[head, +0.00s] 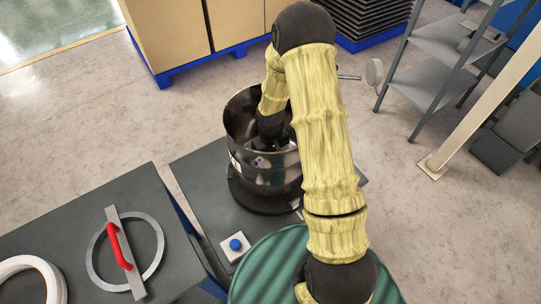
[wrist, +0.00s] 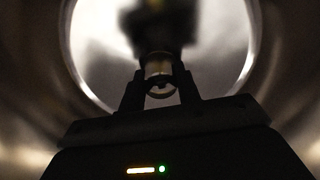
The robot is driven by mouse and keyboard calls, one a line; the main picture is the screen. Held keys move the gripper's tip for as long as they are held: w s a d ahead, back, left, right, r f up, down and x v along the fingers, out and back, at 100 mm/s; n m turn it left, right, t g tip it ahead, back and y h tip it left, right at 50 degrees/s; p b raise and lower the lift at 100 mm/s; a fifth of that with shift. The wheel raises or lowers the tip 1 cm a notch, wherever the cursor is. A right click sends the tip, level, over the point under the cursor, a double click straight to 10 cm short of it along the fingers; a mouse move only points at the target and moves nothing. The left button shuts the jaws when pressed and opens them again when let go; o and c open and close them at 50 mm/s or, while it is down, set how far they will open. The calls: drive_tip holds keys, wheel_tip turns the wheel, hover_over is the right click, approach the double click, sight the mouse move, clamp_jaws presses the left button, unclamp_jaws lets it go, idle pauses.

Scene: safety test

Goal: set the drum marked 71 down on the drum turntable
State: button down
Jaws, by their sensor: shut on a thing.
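The dark metal drum (head: 285,178) is open at the top and upright at the middle of the head view. Part of a white marking shows on its left side, too cut off to read. It is over the black round drum turntable (head: 248,197); whether its base touches cannot be told. My gripper reaches down inside the drum, its fingertips hidden in the head view. In the wrist view, my gripper (wrist: 160,92) is shut on a small ring-like fitting of the drum, with the curved, shiny inner wall (wrist: 265,50) around it.
A small box with a blue button (head: 236,245) is in front of the turntable. A grey ring with a red handle (head: 118,246) and a white ring (head: 30,278) lie on the left table. A green ribbed drum lid (head: 262,268) is near front. Shelving (head: 447,45) stands right.

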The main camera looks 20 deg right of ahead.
drive_tip(key=shift+w+f+b, duration=0.15)
drive_tip(key=shift+f+b, duration=0.4)
drive_tip(key=shift+f, duration=0.25)
drive_tip(key=shift+a+f, duration=0.1)
drive_tip(key=shift+f, duration=0.1)
drive_tip(key=shift+d+f+b, duration=0.2)
drive_tip(key=shift+f+b, duration=0.35)
drive_tip(key=shift+a+f+b, duration=0.1)
drive_tip(key=shift+f+b, duration=0.35)
drive_tip(key=shift+f, duration=0.35)
drive_tip(key=c, duration=1.1)
unclamp_jaws()
drive_tip(key=shift+o, duration=0.9)
drive_tip(key=shift+s+f, duration=0.15)
drive_tip(key=shift+s, duration=0.05)
